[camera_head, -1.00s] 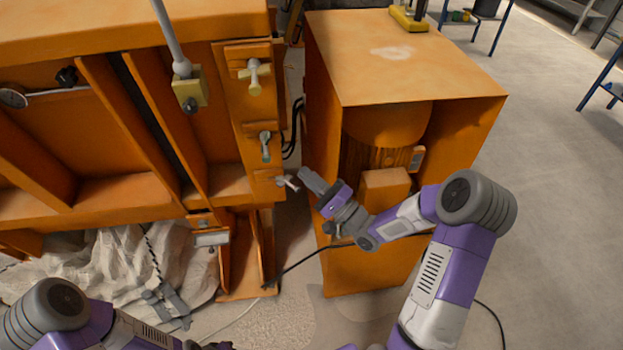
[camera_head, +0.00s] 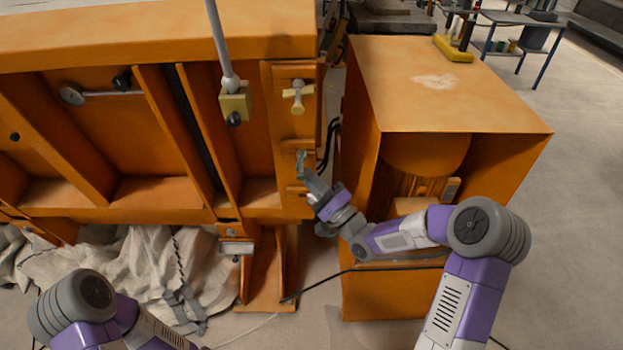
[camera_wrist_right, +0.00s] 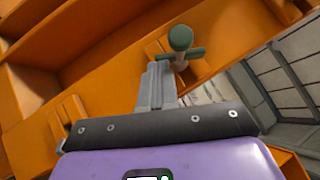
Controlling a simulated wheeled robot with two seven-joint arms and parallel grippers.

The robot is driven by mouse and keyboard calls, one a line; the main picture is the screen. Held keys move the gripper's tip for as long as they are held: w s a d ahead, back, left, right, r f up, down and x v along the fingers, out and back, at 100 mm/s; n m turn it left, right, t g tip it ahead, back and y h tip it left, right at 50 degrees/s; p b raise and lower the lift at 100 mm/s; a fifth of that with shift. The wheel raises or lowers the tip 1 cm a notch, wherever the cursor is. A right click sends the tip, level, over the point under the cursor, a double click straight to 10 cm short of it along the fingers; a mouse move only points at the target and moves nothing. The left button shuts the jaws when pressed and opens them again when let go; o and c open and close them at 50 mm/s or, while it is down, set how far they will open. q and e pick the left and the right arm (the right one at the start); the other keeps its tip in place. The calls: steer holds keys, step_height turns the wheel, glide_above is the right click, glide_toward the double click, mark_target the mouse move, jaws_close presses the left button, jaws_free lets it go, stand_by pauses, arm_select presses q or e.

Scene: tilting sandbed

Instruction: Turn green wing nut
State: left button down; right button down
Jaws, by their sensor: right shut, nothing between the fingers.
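In the head view my right gripper (camera_head: 304,165) reaches up to the panel's right edge and mostly covers the nut there. A pale yellow wing nut (camera_head: 297,92) stands higher on the same panel. My left gripper is out of view; only its arm shows at the bottom left.
The orange sandbed frame (camera_head: 130,205) fills the left. An orange cabinet (camera_head: 470,95) with an open front stands close to my right arm. A grey rod with a yellow block (camera_head: 235,103) hangs left of the panel. A black cable (camera_head: 320,287) crosses low in front.

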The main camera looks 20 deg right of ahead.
steer(key=shift+a+f+m+t+b, duration=0.1)
steer(key=shift+m+t+b, duration=0.25)
steer(key=shift+b, duration=0.2)
steer(key=shift+w+m+b, duration=0.1)
steer(key=shift+m+b, duration=0.15)
steer(key=shift+b, duration=0.05)
steer(key=shift+w+a+m+t+h+b, duration=0.15)
steer(key=shift+a+m+t+h+b, duration=0.45)
steer(key=shift+m+t+h+b, duration=0.9)
steer(key=shift+w+a+m+t+h+b, duration=0.15)
steer(key=shift+a+m+t+h+b, duration=0.55)
steer(key=shift+m+b, duration=1.6)
steer(key=shift+w+a+m+t+h+b, duration=0.15)
steer(key=shift+a+m+t+h+b, duration=0.4)
steer(key=shift+m+t+h+b, duration=0.95)
steer(key=shift+a+r+g+y+b, duration=0.25)
steer(key=shift+y+b, duration=0.35)
steer(key=shift+b, duration=0.15)
steer(key=shift+f+y, duration=0.1)
steer(key=shift+y, duration=0.2)
